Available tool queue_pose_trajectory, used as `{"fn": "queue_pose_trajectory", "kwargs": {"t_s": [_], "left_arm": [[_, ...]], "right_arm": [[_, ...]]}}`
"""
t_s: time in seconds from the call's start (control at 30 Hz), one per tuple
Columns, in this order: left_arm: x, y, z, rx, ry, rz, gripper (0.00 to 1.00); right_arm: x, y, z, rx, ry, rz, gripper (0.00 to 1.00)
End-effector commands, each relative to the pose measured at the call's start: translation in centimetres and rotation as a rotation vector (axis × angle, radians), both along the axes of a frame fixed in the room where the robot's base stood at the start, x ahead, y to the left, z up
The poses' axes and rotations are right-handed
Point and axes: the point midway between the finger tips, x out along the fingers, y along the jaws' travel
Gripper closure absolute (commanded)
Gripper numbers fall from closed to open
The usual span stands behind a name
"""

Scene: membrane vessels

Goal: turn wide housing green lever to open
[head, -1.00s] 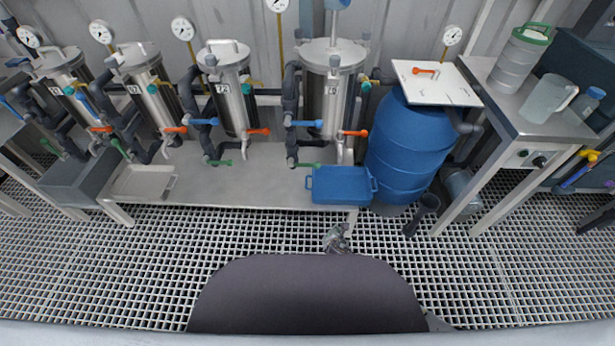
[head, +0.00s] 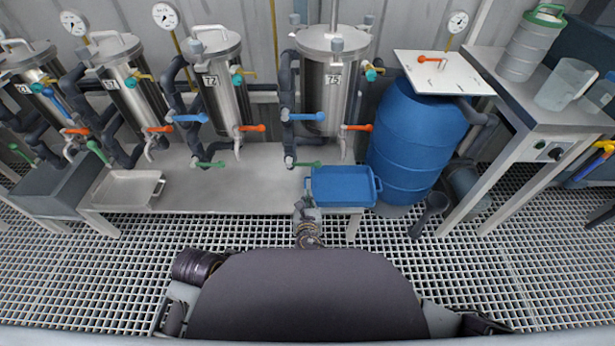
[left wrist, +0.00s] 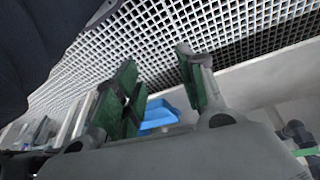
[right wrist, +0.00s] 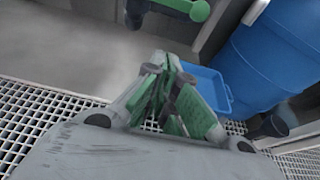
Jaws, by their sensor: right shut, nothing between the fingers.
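The wide housing (head: 328,95), a steel vessel labelled 75, stands at the right end of the vessel row. Its green lever (head: 308,164) sits low on its dark piping, sticking out to the right. A green lever end (right wrist: 198,10) shows at the top of the right wrist view, beyond the fingertips and apart from them. My right gripper (head: 304,207) is shut and empty, below the lever at the bench's front edge; its fingers also show in the right wrist view (right wrist: 160,85). My left gripper (left wrist: 162,80) is open and empty above the floor grating.
A blue tray (head: 345,201) sits at the bench's right front, close to my right gripper. A blue barrel (head: 415,145) stands right of it. The wide housing also has a blue lever (head: 305,116) and an orange lever (head: 357,127). The bench middle is clear.

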Motion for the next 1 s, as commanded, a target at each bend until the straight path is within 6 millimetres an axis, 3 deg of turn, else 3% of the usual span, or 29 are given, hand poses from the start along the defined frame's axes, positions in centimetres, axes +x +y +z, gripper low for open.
{"fn": "queue_pose_trajectory", "kwargs": {"t_s": [0.47, 1.0], "left_arm": [[0.1, -0.1, -0.3, -0.006, -0.006, 0.0, 0.6], [0.8, -1.5, -4.9, -0.073, -0.066, 0.006, 0.6]], "right_arm": [[0.5, 0.0, -0.1, 0.001, -0.001, 0.0, 1.0], [5.3, 0.0, -2.0, 0.003, 0.0, -0.001, 1.0]]}}
